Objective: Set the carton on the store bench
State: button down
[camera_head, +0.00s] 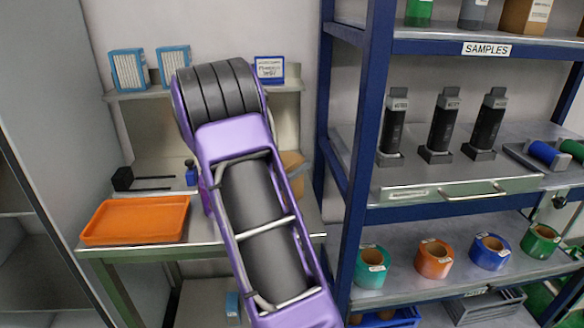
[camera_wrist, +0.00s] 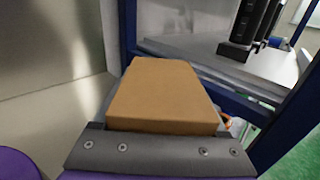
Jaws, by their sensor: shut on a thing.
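The tan carton (camera_wrist: 165,93) fills the middle of the wrist view, just beyond the grey screwed plate of my gripper (camera_wrist: 160,148). My gripper is shut on it. In the head view only a small tan part of the carton (camera_head: 291,160) shows behind my purple arm, so its underside and contact with anything below are hidden. A bench (camera_head: 208,249) stands at the left in the head view; I see no label on it that names it the store bench.
An orange tray (camera_head: 136,220) covers the bench's left front. A black tool (camera_head: 140,180) and a small blue item (camera_head: 191,174) sit behind it. Boxes stand on the ledge above. A blue-framed rack (camera_head: 362,150) with a SAMPLES label rises close at the right.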

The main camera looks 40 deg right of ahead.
jog(key=shift+f, duration=0.15)
jog(key=shift+f, duration=0.15)
jog(key=shift+c, duration=1)
grip_release()
jog(key=shift+r, duration=0.2)
jog(key=v, duration=1.2)
